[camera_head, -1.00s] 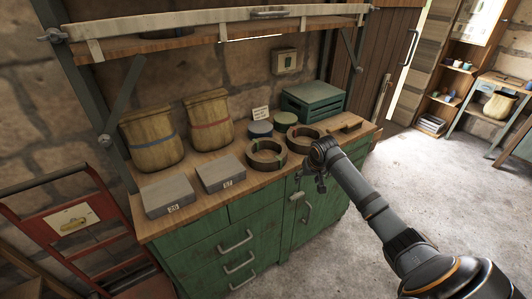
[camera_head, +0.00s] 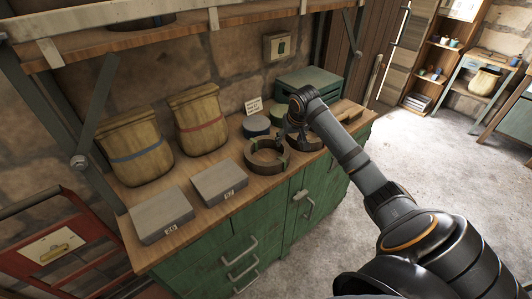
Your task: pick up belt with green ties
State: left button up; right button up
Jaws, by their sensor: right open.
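Two dark coiled belts lie flat on the wooden workbench top. The left belt (camera_head: 262,168) is in full view and seems to carry small green ties. The right belt (camera_head: 315,144) is partly hidden behind my right gripper; its tie colour is hard to make out now. My right gripper (camera_head: 299,138) is open and points down over the right belt, to the right of the left belt. Whether it touches the right belt cannot be told. My left gripper is not in view.
Two grey boxes (camera_head: 219,183) and two tied sacks (camera_head: 140,147) stand left of the belts. Round tins (camera_head: 256,126), a small sign (camera_head: 254,106) and a green crate (camera_head: 308,88) stand behind. A shelf (camera_head: 150,42) overhangs the bench.

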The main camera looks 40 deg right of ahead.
aim_at(286, 147)
jog(key=shift+w+d+f, duration=0.1)
jog(key=shift+w+f, duration=0.25)
jog(key=shift+f, duration=0.3)
jog(key=shift+w+f, duration=0.2)
jog(key=shift+f, duration=0.1)
jog(key=shift+p+x, duration=0.5)
jog(key=shift+x, duration=0.45)
jog(key=x, duration=0.2)
jog(key=shift+w+f, duration=0.15)
jog(key=shift+f, duration=0.2)
jog(key=shift+w+f, duration=0.1)
jog(key=shift+f, duration=0.15)
jog(key=shift+d, duration=0.1)
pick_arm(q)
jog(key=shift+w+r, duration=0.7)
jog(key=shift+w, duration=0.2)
pick_arm(e)
jog(key=shift+r, duration=0.1)
grip_shut()
